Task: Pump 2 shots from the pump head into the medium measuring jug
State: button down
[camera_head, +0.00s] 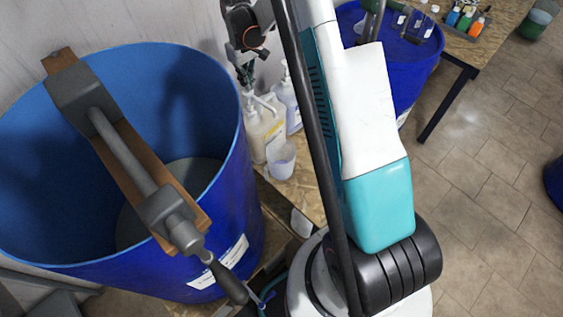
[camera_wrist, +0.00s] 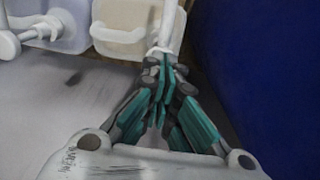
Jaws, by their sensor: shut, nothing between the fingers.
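A cream container (camera_head: 262,130) with a white pump head (camera_head: 252,98) stands on the wooden bench, beside the big blue drum. A translucent white measuring jug (camera_head: 281,160) stands in front of it; I cannot tell its size class. My gripper (camera_head: 246,82) is shut and empty, pointing down just above the pump head. I cannot tell whether they touch. In the wrist view the closed teal-padded fingers (camera_wrist: 165,68) are next to a white pump part (camera_wrist: 170,28). A cream container (camera_wrist: 128,25) shows behind them.
A second container (camera_head: 288,105) with a white pump stands close behind. The open blue drum (camera_head: 215,130) with a clamped wooden bar (camera_head: 150,190) is at the left. Another blue drum (camera_head: 415,65) and a table with small bottles (camera_head: 466,20) are at the upper right.

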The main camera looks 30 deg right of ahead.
aim_at(248, 93)
jog(key=shift+f+b, duration=2.35)
jog(key=shift+f, duration=0.75)
jog(key=shift+r, duration=0.25)
jog(key=shift+r+p, duration=1.45)
jog(key=shift+r, duration=1.5)
jog(key=shift+f, duration=0.1)
jog(key=shift+f+b, duration=2.35)
jog(key=shift+f, duration=0.7)
jog(key=shift+r, duration=0.1)
